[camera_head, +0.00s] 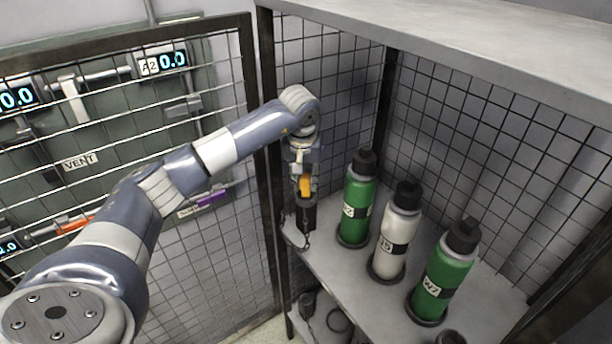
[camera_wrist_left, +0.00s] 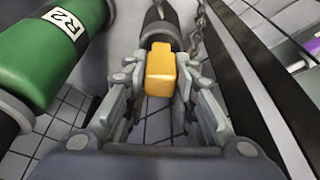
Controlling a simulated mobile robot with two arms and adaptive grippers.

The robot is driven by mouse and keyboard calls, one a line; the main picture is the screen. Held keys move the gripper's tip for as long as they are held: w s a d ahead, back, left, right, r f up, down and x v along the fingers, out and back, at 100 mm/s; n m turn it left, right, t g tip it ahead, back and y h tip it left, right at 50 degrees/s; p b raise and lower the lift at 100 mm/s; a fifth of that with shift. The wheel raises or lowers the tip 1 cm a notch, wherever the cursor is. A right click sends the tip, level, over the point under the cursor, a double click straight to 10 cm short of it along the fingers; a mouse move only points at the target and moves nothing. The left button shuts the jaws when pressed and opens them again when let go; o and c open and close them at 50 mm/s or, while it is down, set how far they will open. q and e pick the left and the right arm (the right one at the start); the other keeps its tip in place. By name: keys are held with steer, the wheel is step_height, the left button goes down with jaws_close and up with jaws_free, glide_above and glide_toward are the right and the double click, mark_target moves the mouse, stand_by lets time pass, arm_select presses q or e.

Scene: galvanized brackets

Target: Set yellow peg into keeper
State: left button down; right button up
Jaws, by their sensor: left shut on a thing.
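The yellow peg (camera_head: 305,187) is between the fingers of my left gripper (camera_head: 303,178), which points down at the shelf's left front corner. In the left wrist view, the gripper (camera_wrist_left: 160,88) is shut on the blocky yellow peg (camera_wrist_left: 160,72). A dark holder, apparently the keeper (camera_head: 305,218), stands directly below the peg. It also shows in the wrist view as a dark round body (camera_wrist_left: 157,30) just beyond the peg. I cannot tell whether the peg's lower end is inside it. My right gripper is not in view.
A green bottle (camera_head: 357,200), a white bottle (camera_head: 397,235) and another green bottle (camera_head: 447,275) stand in rings on the grey shelf (camera_head: 345,265), right of the gripper. A chain (camera_wrist_left: 198,30) hangs beside the holder. Mesh walls and a dark post (camera_head: 268,160) are close by.

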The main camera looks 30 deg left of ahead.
arm_select(q)
steer(key=shift+f+b, duration=0.6)
steer(key=shift+f, duration=0.35)
steer(key=c, duration=1.3)
jaws_free()
steer(key=shift+o, duration=0.3)
steer(key=v, duration=1.2)
steer(key=shift+s+f, duration=0.1)
steer(key=shift+s, duration=0.05)
